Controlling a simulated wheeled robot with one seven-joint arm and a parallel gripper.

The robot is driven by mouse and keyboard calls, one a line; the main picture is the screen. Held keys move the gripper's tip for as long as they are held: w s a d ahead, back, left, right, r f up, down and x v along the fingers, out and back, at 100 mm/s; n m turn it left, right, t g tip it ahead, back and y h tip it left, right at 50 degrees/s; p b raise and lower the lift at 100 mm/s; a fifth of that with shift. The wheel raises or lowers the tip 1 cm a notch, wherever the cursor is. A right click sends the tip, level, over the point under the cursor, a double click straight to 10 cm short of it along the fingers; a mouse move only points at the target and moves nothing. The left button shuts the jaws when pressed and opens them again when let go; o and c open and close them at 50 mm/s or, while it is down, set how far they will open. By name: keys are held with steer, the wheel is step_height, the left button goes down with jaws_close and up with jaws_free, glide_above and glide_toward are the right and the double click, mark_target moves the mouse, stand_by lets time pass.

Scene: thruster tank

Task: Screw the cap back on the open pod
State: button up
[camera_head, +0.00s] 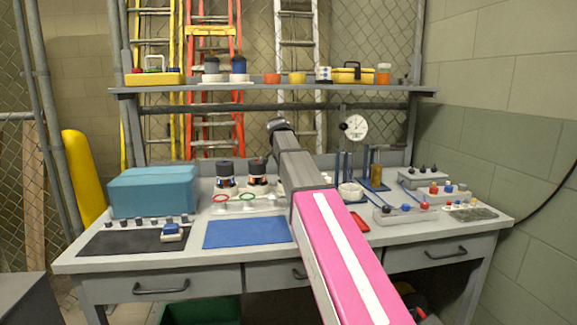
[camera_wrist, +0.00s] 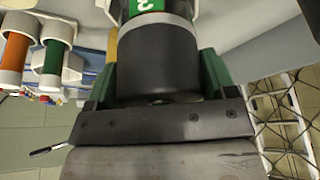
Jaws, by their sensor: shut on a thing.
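In the wrist view my gripper (camera_wrist: 158,82) has its two green-padded fingers on either side of a wide dark cap (camera_wrist: 155,62), shut on it. Beyond the cap, in line with it, is a pod (camera_wrist: 147,7) with a green label bearing a white number, inside a white holder. The cap appears to meet the pod's end; I cannot tell whether its thread is engaged. In the head view my arm hides the gripper and the held cap. Two dark-topped pods, a left one (camera_head: 226,179) and a right one (camera_head: 258,177), stand upright on the bench left of my arm.
A red ring (camera_head: 221,198) and a green ring (camera_head: 247,197) lie before the pods. A blue mat (camera_head: 247,232), a black mat (camera_head: 135,239) and a teal box (camera_head: 154,190) are on the left. Connector blocks (camera_head: 405,213) and a dial gauge (camera_head: 355,128) are on the right.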

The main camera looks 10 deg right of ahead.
steer(key=shift+a+m, duration=0.15)
steer(key=shift+m, duration=0.15)
steer(key=o, duration=0.8)
